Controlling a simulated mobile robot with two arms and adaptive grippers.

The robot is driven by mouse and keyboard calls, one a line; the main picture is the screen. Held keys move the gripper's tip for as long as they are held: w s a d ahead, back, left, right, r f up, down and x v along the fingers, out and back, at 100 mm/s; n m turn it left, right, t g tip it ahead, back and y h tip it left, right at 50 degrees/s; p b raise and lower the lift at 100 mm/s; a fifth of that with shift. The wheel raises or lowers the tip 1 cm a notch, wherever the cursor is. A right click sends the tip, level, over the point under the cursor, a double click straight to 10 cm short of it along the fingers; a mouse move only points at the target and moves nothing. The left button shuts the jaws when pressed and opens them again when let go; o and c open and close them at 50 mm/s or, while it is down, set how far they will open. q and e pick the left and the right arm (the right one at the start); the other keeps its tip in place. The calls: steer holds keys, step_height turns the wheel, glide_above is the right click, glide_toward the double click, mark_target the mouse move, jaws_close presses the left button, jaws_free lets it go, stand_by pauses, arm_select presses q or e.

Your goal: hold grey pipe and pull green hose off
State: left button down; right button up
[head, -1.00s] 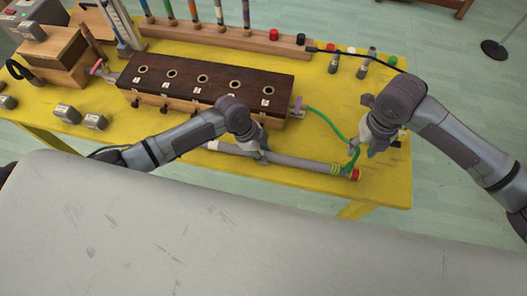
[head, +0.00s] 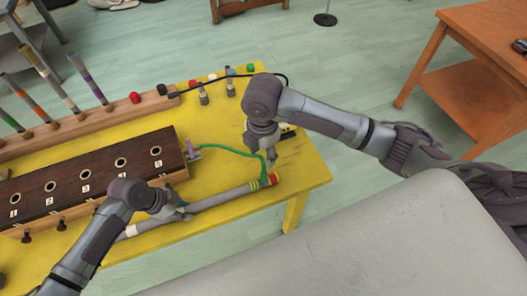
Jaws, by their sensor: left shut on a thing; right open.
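The grey pipe (head: 222,199) lies slantwise near the table's front edge, with yellow bands and a red end at its right. My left gripper (head: 182,212) is shut on the pipe around its middle. The green hose (head: 226,150) runs from a purple fitting on the dark wooden box, curves right and bends down to the pipe's banded end. Whether it is still attached there is too small to tell. My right gripper (head: 268,157) is open, just above the hose's bend and the pipe's right end. Its fingers partly hide the hose.
The dark wooden box (head: 95,178) with several round holes stands left on the yellow table (head: 305,172). A wooden rack (head: 105,117) with coloured tubes is behind it. Small capped parts (head: 203,94) stand at the back. An orange side table (head: 470,80) is at the right.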

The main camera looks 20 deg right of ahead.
mark_target(264, 172)
steer(key=m, duration=0.4)
steer(key=shift+s+d, duration=0.1)
steer(key=shift+d, duration=0.05)
steer(key=shift+m, duration=0.3)
step_height(264, 172, down, 12)
steer(key=shift+r, duration=0.1)
jaws_close()
steer(key=shift+r, duration=0.15)
steer(key=shift+r, duration=1.05)
steer(key=shift+r, duration=0.1)
